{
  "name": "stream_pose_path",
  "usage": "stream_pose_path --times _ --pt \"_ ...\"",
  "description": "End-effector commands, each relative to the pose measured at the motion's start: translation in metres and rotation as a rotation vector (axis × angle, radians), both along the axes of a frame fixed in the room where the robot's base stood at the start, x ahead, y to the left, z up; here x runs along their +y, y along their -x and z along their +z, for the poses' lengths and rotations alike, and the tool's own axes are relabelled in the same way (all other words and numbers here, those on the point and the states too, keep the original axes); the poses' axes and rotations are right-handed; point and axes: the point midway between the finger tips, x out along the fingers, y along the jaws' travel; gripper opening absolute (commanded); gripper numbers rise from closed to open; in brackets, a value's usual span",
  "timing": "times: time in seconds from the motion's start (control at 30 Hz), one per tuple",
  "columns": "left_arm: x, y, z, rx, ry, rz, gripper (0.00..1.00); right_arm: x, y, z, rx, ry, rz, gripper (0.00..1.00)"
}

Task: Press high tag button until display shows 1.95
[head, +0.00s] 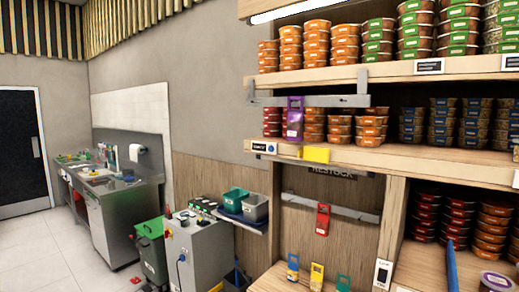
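A dark price tag with a white frame (429,66) sits on the front edge of the top shelf, and another tag (510,62) is at its right end. A tag with a dark display and a blue spot (264,147) is on the left end of the middle shelf edge. A white tag with a dark display (382,274) stands upright on the lower post. The frame does not show which one is the high tag. All displays are too small to read. Neither of my grippers is in view.
Stacked food tubs (377,36) fill the shelves. A metal rail (310,101) holds a purple tag (294,118); a yellow block (316,154) sits below. A blue bar (451,265) rises at lower right. A metal cabinet (197,250) stands left of the shelves. Left floor is clear.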

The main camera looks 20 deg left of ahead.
Motion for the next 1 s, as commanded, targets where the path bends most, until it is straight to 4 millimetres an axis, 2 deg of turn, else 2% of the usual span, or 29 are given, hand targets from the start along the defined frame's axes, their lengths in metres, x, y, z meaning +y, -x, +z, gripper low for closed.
stream_pose_path --times 0.47,0.5,0.57,0.77,1.0 --pt "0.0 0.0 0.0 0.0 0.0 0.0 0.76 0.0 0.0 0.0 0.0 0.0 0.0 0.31" --pt "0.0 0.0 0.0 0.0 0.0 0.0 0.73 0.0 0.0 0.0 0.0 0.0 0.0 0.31" --pt "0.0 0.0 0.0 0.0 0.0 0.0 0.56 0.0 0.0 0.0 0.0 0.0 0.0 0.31" --pt "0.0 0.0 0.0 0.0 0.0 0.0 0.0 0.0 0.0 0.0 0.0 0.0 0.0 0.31" --pt "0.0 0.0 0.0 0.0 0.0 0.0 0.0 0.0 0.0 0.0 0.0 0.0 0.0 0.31"
